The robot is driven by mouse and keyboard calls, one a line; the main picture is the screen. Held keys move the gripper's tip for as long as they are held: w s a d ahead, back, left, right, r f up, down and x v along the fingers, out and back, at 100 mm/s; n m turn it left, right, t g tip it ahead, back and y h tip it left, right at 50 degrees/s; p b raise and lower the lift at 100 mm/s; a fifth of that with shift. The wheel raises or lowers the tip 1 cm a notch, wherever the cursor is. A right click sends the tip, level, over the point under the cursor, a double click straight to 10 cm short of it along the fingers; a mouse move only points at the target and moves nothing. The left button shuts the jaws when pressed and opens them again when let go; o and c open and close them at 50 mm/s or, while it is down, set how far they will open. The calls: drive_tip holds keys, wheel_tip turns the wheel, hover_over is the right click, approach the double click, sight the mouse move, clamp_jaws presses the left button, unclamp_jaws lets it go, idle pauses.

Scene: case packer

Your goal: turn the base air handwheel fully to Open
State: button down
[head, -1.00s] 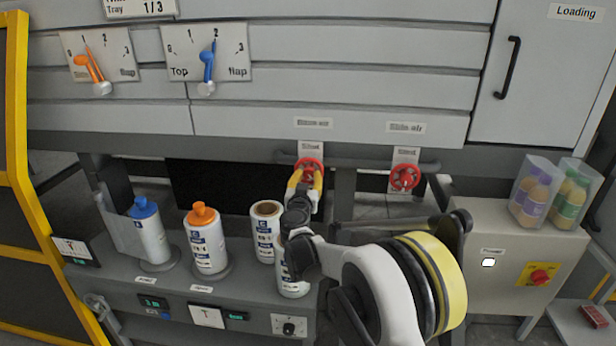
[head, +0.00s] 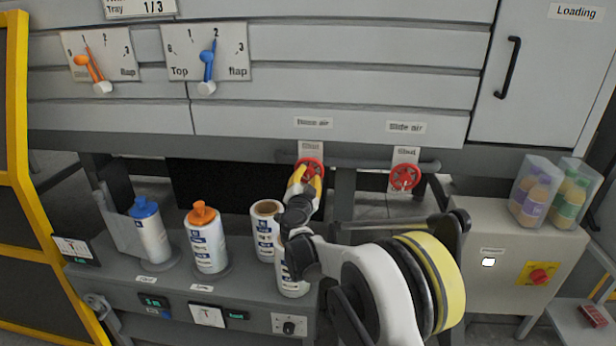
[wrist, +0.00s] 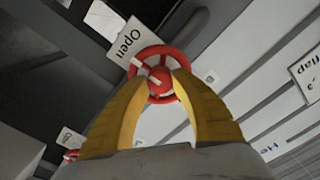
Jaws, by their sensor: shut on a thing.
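The base air handwheel (head: 311,164) is a red wheel under the left air label, below the grey panel. It also shows in the wrist view (wrist: 158,74), with a red hub and a pale bar across its rim. My gripper (head: 307,179) has its yellow fingers closed on the hub of the wheel; both fingertips (wrist: 163,84) show there in the wrist view. The small plate (wrist: 126,42) beside the wheel reads Open in the wrist view, and the pale bar points toward it. The fingers hide the lower part of the wheel.
A second red handwheel (head: 405,177), under the Slide air label, stands to the right. Several bottles, including a blue-capped one (head: 148,228) and an orange-capped one (head: 207,238), stand on the shelf below left. A grey power box (head: 520,255) is at right.

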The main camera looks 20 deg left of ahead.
idle(0.4)
drive_tip(key=c, duration=1)
unclamp_jaws()
drive_tip(key=v, duration=1.2)
